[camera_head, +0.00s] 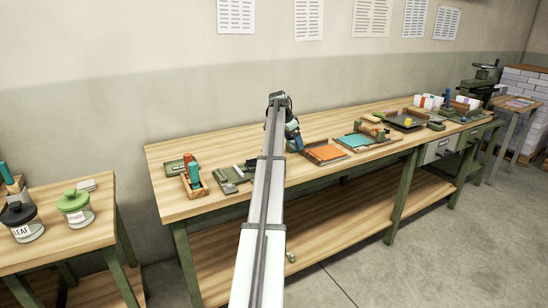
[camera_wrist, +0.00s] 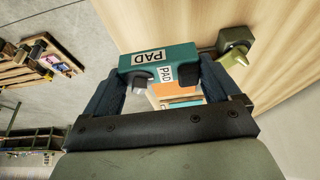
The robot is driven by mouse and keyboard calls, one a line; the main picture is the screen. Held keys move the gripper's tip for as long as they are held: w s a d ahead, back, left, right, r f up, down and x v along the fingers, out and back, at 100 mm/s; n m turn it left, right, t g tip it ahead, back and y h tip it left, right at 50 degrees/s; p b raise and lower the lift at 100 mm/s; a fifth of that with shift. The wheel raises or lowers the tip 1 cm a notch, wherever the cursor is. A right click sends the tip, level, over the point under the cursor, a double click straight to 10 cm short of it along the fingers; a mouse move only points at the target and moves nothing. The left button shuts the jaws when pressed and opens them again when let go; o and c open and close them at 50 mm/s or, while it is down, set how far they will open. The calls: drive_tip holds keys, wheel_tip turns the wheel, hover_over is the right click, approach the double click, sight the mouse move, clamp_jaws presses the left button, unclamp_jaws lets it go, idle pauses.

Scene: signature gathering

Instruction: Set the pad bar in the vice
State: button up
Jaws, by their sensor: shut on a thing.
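The pad bar (camera_wrist: 187,58) is a teal block with white PAD labels on two faces. It sits between the fingers of my gripper (camera_wrist: 165,78) in the wrist view, and the gripper is shut on it. In the head view my own arm runs up the middle and hides most of my gripper (camera_head: 292,138), which is over the long bench. I cannot tell the vice for sure. A dark green-grey fixture (camera_wrist: 233,38) with an olive part stands near the bar in the wrist view. Low dark green fixtures (camera_head: 232,182) lie on the bench left of my arm.
The long wooden bench (camera_head: 215,150) holds a wooden holder with a teal block (camera_head: 194,179), an orange tray (camera_head: 323,152), a teal tray (camera_head: 360,141) and a dark tray (camera_head: 407,120). A side table with two labelled jars (camera_head: 75,208) stands at left. The back strip of the bench is clear.

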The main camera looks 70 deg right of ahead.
drive_tip(key=w+a+r+n, duration=0.1)
drive_tip(key=w+a, duration=0.2)
drive_tip(key=w, duration=0.9)
drive_tip(key=r+m, duration=0.1)
hover_over(233, 174)
drive_tip(key=w+a, duration=0.1)
drive_tip(key=shift+w+a+f, duration=0.1)
drive_tip(key=shift+f, duration=4.75)
drive_tip(key=shift+f, duration=0.1)
drive_tip(key=o, duration=1.1)
drive_tip(key=shift+c, duration=0.2)
drive_tip(key=v, duration=1.2)
